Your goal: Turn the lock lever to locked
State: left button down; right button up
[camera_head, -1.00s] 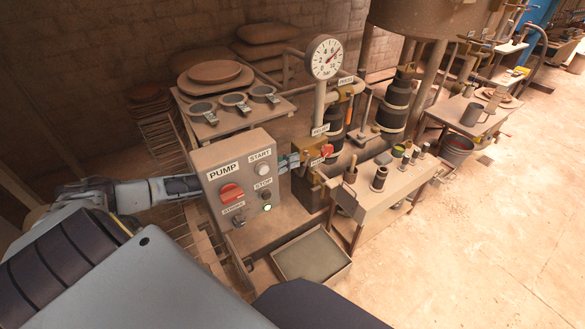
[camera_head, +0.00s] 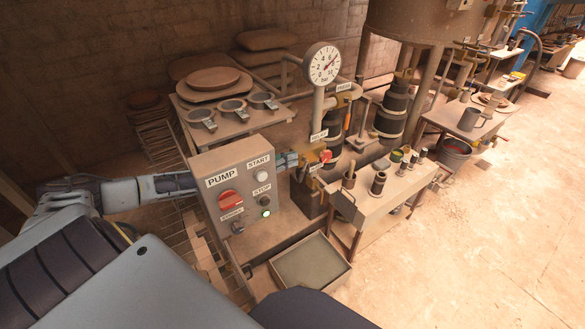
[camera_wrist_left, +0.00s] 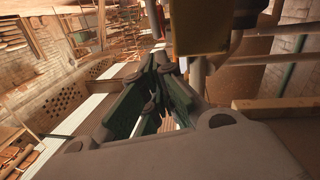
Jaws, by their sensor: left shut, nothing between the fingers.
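A red lever (camera_head: 326,156) sits at the right side of a brass-coloured block (camera_head: 311,158), below the gauge post. It may be the lock lever; the small label (camera_head: 315,167) beneath is too small to read surely. My left gripper (camera_head: 298,158) reaches from behind the pump panel to the left side of the block. It is shut and empty; whether it touches the block is unclear. In the left wrist view its fingers (camera_wrist_left: 160,70) converge, with a yellow block (camera_wrist_left: 200,27) above and to the right. My right gripper is not in view.
The pump panel (camera_head: 238,190) stands close in front of my left arm. The pressure gauge (camera_head: 322,63) rises above the block. A small bench (camera_head: 375,205) with tools stands to the right, and a tray (camera_head: 312,266) lies in front.

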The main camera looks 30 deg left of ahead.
pick_arm(q)
jog(key=s+a+f+m+g, duration=0.2)
jog(key=s+m, duration=0.3)
jog(key=m, duration=0.4)
jog(key=s+a+f+m+g+y, duration=0.1)
jog(key=s+a+m, duration=0.3)
jog(key=m, duration=0.6)
jog(key=shift+s+f+m+g+p, duration=0.3)
jog(key=shift+s+f+g+p, duration=0.15)
jog(key=shift+s, duration=0.5)
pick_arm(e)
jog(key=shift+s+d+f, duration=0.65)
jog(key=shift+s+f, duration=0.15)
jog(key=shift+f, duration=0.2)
pick_arm(q)
jog(key=shift+w+d+f, duration=0.1)
jog(key=shift+d+f, duration=0.05)
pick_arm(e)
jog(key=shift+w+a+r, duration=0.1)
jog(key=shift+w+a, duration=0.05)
